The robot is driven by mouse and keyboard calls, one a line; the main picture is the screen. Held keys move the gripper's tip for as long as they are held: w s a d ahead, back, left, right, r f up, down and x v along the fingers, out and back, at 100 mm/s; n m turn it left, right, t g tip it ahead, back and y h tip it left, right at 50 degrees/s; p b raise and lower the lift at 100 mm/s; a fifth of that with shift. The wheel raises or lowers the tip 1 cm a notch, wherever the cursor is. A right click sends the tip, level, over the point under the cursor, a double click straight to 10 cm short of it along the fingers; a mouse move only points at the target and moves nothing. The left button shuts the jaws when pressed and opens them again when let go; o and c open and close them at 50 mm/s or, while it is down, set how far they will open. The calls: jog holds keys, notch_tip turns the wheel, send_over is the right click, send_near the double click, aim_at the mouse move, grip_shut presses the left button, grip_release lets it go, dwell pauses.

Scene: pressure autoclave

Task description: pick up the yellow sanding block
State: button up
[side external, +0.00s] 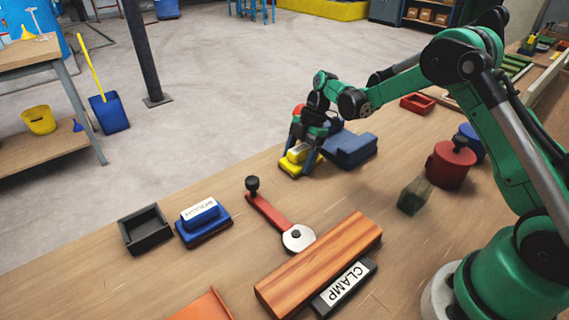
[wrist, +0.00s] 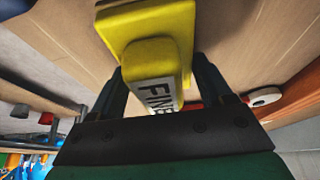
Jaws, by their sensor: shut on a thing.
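The yellow sanding block (side external: 293,158) is at the far part of the workbench in the side view, left of a dark blue block-like object (side external: 350,149). It has a wide yellow base and a raised grip with a white label. The wrist view shows the sanding block (wrist: 150,48) close up, its label reading "FINE". My gripper (side external: 300,150) points down over the block, and its fingers are shut on the raised grip. In the wrist view my gripper (wrist: 160,88) has one dark finger on each side of the grip. I cannot tell whether the base touches the bench.
A blue block (side external: 204,220) with a label and a black tray (side external: 145,230) stand at the left. A red-handled lever (side external: 268,214) and a wooden beam (side external: 318,265) by a CLAMP plate lie in front.

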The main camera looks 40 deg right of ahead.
aim_at(299, 149)
notch_tip(299, 149, up, 20)
dwell(0.5)
